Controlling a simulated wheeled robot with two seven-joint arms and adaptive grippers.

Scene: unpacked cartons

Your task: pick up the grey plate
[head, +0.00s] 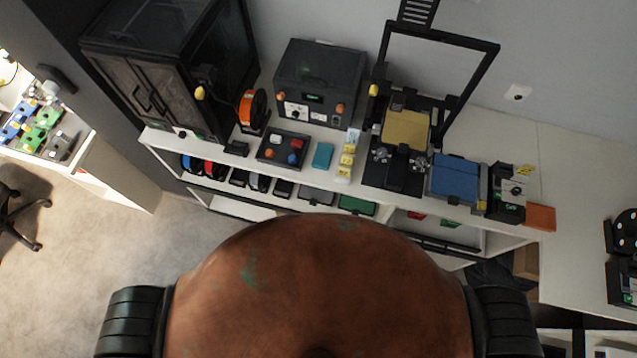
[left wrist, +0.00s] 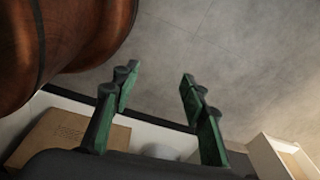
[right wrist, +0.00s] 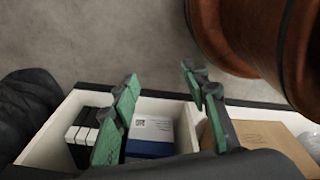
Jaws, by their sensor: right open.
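I cannot pick out a grey plate with certainty. A grey flat item (head: 317,195) lies on the lower shelf in the head view, too small to identify. A pale rounded object (left wrist: 160,152) shows partly behind my left gripper in the left wrist view; it also shows at the right edge of the right wrist view (right wrist: 309,144). My left gripper (left wrist: 158,85) is open and empty, its green fingers apart. My right gripper (right wrist: 160,82) is open and empty, above a white box with packages. Neither gripper shows in the head view.
A white shelf unit (head: 215,150) carries a black enclosure (head: 165,80), a dark machine (head: 320,80) and an open-frame printer with a gold bed (head: 405,130). A cardboard box (left wrist: 70,140) and blue-white packages (right wrist: 150,135) lie below the grippers.

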